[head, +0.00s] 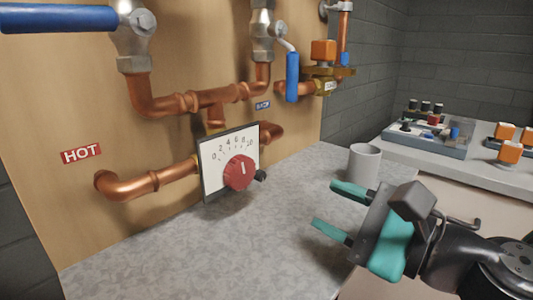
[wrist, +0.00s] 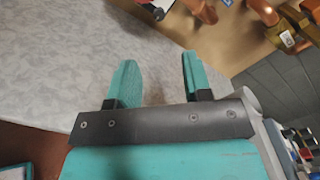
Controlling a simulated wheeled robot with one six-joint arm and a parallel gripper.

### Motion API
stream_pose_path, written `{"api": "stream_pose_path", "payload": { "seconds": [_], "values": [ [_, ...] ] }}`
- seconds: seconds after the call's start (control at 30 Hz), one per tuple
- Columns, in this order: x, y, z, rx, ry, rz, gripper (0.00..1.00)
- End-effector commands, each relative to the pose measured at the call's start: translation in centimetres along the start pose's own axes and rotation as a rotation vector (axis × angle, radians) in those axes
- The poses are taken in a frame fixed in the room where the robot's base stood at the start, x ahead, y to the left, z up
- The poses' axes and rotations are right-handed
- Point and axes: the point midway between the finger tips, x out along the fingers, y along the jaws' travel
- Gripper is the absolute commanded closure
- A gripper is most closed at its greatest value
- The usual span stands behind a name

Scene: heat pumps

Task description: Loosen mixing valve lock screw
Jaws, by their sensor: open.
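The mixing valve has a white dial plate (head: 215,165) numbered 0 to 10, with a red knob (head: 239,173) in front. A small black knob, seemingly the lock screw (head: 260,175), sticks out at the plate's lower right. In the wrist view, a cut-off part of the dial plate shows at the top edge, with a small dark piece beside it that I cannot name surely. My gripper (head: 336,209) is open and empty, above the counter to the right of the valve and apart from it. Its two teal fingers also show in the wrist view (wrist: 158,68).
A grey cup (head: 364,164) stands on the grey counter (head: 270,235) just behind my gripper. Copper pipes (head: 150,182) and a blue lever (head: 292,77) are on the wooden panel. A tray of parts (head: 425,138) sits on the right bench. The counter between gripper and valve is clear.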

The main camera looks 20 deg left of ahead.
Motion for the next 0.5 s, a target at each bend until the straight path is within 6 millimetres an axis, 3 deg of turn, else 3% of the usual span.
{"api": "stream_pose_path", "payload": {
  "seconds": [0.5],
  "values": [
    [9.1, -0.2, 0.3, -0.003, 0.003, 0.001, 0.55]
  ]
}}
